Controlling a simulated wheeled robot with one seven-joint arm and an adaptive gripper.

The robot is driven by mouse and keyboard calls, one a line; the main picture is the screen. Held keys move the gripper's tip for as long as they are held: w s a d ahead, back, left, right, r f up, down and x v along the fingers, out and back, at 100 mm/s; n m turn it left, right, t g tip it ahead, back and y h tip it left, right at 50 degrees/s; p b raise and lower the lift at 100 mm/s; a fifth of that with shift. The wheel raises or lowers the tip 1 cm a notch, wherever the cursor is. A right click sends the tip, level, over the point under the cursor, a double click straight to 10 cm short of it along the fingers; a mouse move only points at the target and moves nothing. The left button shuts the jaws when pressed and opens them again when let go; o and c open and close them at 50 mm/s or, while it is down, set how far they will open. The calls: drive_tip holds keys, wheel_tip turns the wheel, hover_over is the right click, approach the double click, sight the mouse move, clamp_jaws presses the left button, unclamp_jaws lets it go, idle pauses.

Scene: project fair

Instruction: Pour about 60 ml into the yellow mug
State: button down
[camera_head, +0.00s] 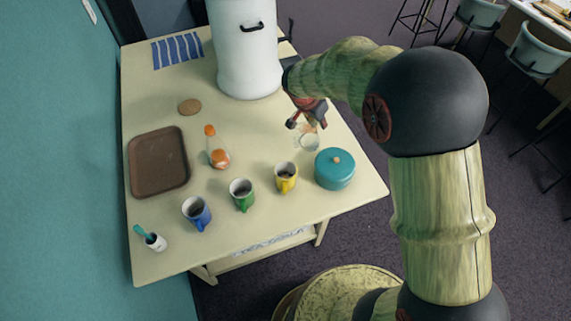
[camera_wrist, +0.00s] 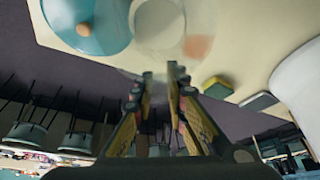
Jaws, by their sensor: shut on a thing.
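The yellow mug (camera_head: 286,178) stands upright near the table's front edge, between the green mug (camera_head: 242,194) and a teal lidded pot (camera_head: 335,171). Its inside looks dark; I cannot tell any liquid level. My gripper (camera_head: 306,121) is behind and slightly right of the yellow mug, apart from it. My gripper is shut on a clear vessel (camera_head: 309,141), which also shows beyond the fingertips in the wrist view (camera_wrist: 158,28). The vessel is see-through and faint; I cannot tell its contents or whether it touches the table.
A blue mug (camera_head: 197,213), white cup (camera_head: 155,241), orange-capped bottle (camera_head: 218,157), brown tray (camera_head: 158,162) and round coaster (camera_head: 189,107) are further left. A large white dispenser (camera_head: 247,55) stands at the back. The wrist view shows a yellow-green sponge (camera_wrist: 217,88) and grey block (camera_wrist: 259,102).

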drive_tip(key=shift+w+d+f+g+y+p, duration=0.4)
drive_tip(key=shift+w+d+g+y+p, duration=0.15)
drive_tip(key=shift+p, duration=1.15)
drive_tip(key=shift+w+d+f+g+y+p, duration=1)
drive_tip(key=shift+g+y+p, duration=0.25)
drive_tip(key=shift+p, duration=2.65)
drive_tip(key=shift+s, duration=0.1)
